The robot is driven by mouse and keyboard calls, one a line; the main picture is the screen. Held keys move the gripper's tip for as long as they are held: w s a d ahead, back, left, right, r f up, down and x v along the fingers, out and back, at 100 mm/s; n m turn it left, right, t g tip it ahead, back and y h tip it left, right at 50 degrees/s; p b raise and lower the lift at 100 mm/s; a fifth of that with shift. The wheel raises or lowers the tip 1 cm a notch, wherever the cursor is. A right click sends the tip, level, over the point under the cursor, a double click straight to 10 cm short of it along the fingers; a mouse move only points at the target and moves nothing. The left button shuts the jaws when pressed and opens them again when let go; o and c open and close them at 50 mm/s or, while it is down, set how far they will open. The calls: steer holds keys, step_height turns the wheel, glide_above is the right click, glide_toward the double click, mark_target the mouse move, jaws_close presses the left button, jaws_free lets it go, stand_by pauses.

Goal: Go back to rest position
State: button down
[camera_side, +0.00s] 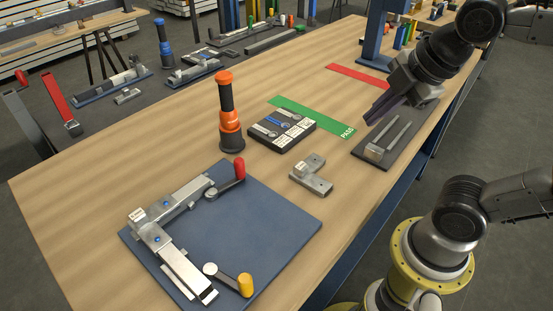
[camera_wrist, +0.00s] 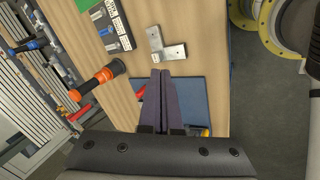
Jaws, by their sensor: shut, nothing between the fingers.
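My gripper (camera_side: 378,108) is shut and empty. In the side view it hangs in the air above the right part of the bench, over or near a dark tray (camera_side: 368,148) with metal bars. In the wrist view its two dark fingers (camera_wrist: 160,80) lie together, pointing toward a loose L-shaped metal bracket (camera_wrist: 165,48). The bracket also shows in the side view (camera_side: 311,176), lying on the wood. The blue fixture plate (camera_side: 255,225) carries a metal frame (camera_side: 160,236) with a red-handled clamp (camera_side: 238,170) and a yellow-handled clamp (camera_side: 244,284).
An orange and black tool (camera_side: 230,115) stands upright on the bench. A black block with gauges (camera_side: 282,129) sits beside the green PASS strip (camera_side: 335,122). A red strip (camera_side: 358,76) lies farther back. A blue post (camera_side: 374,35) rises near my arm. Bare wood surrounds the bracket.

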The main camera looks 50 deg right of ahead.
steer(key=s+f+m, duration=0.1)
steer(key=m, duration=0.3)
steer(key=s+f+m, duration=0.1)
steer(key=m, duration=0.4)
steer(key=s+f+m, duration=0.1)
steer(key=m, duration=0.3)
steer(key=shift+s+a+f+m, duration=0.15)
steer(key=shift+s+f+m, duration=0.05)
steer(key=shift+s+m, duration=0.1)
stand_by(1.0)
